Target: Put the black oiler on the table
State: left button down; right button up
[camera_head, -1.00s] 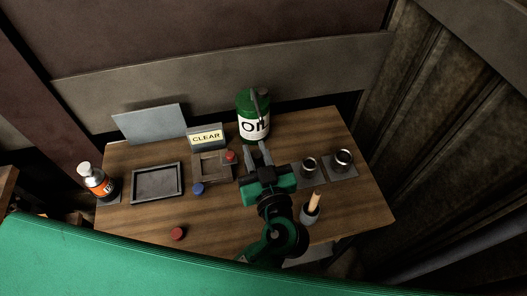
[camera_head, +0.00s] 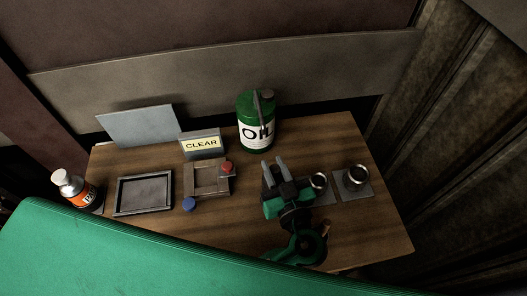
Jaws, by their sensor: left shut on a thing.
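My left gripper (camera_head: 274,168) is over the table (camera_head: 232,236), in front of a green oil can (camera_head: 257,122) with an OIL label and a dark spout or handle. Its two grey fingers point toward the back of the table. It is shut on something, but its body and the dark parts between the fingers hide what. I cannot make out a separate black oiler with certainty. My right gripper is not in view.
A grey tray (camera_head: 145,211), a fixture with a red knob (camera_head: 227,168) and blue knob (camera_head: 189,204), a CLEAR sign (camera_head: 201,144), an orange-labelled bottle (camera_head: 77,191) and two metal cups, one at the right (camera_head: 356,176), stand around. The front-right table is bare.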

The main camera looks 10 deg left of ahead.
pick_arm(q)
jog(key=shift+p+x, duration=0.75)
jog(key=shift+p, duration=0.05)
jog(key=w+a+f+p, duration=0.1)
jog(key=w+a, duration=0.2)
jog(key=w, duration=0.2)
jog(key=shift+w+a+f+p, duration=0.2)
jog(key=shift+f+p, duration=0.2)
jog(key=c, duration=1.2)
grip_release()
jog(key=shift+c, duration=0.2)
jog(key=shift+r, duration=0.1)
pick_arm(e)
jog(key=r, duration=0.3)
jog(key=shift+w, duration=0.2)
